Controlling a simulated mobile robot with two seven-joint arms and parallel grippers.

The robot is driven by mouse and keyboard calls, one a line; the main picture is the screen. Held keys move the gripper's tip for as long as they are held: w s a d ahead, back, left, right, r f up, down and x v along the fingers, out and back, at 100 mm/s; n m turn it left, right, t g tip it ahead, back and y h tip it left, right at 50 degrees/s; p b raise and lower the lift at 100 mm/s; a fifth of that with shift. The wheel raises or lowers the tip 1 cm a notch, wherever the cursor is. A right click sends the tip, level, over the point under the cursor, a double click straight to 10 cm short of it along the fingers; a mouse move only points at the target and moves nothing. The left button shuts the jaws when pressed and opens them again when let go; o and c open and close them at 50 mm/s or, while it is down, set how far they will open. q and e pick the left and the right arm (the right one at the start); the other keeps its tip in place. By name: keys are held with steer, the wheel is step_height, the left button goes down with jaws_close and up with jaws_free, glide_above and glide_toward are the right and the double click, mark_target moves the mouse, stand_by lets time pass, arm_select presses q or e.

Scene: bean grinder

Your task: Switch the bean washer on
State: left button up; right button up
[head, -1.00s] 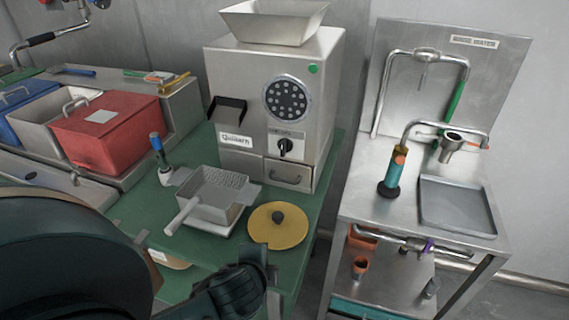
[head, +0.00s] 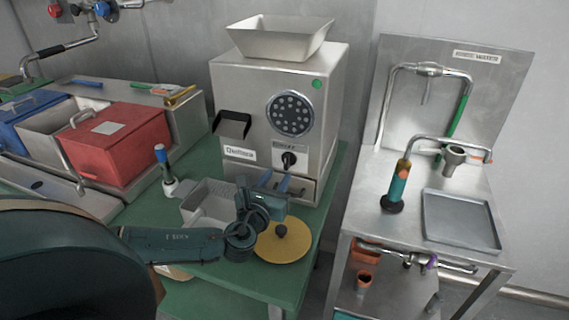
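A steel box-shaped machine (head: 235,100) with a hopper on top stands on the green table. Its front has a round perforated disc (head: 290,114), a green dot and a black rotary knob (head: 289,160) on a pale plate. I cannot read the small label by the knob, so I cannot tell if this is the bean washer. My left gripper (head: 275,182) is in front of the machine, just below the knob, with its two blue fingers apart and nothing between them. It appears not to touch the knob. It partly hides the drawer below. My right gripper is not in view.
A blue-topped tool (head: 162,160) stands left. Red (head: 125,150) and blue bins are farther left. A steel rinse-water stand (head: 400,235) is at right, across a gap.

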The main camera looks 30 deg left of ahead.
mark_target(286, 163)
arm_select(q)
steer(key=x, duration=0.6)
steer(key=shift+w, duration=0.15)
jaws_close()
